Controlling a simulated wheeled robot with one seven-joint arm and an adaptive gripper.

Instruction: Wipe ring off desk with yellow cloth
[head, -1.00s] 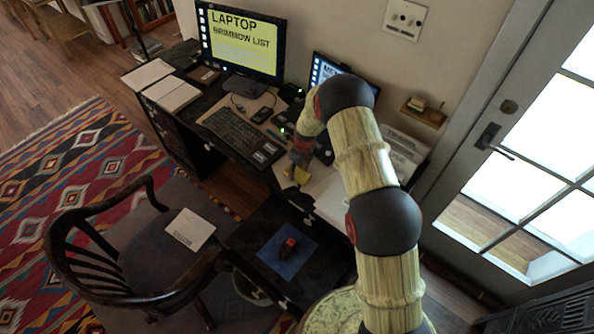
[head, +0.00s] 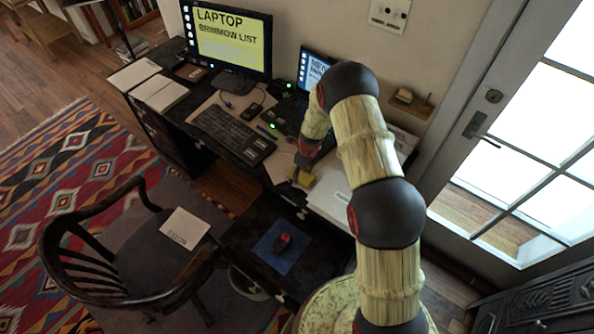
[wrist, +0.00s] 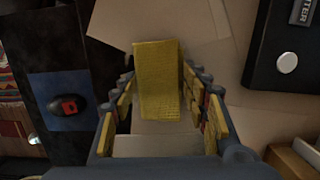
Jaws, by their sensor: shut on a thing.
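The yellow cloth (head: 304,179) is at the front edge of the desk (head: 277,165), right of the keyboard. In the wrist view the cloth (wrist: 158,80) is a folded strip between the fingers of my gripper (wrist: 160,105). My gripper (head: 303,168) is shut on the cloth and points down, low over pale sheets on the desk. I cannot tell whether the cloth touches the surface. No ring mark can be made out on the desk; the cloth and my arm hide part of it.
A keyboard (head: 233,133), a monitor (head: 228,40) and a smaller screen (head: 314,66) stand on the desk. A dark box (wrist: 287,50) is right of the cloth. A chair (head: 130,235) stands at left.

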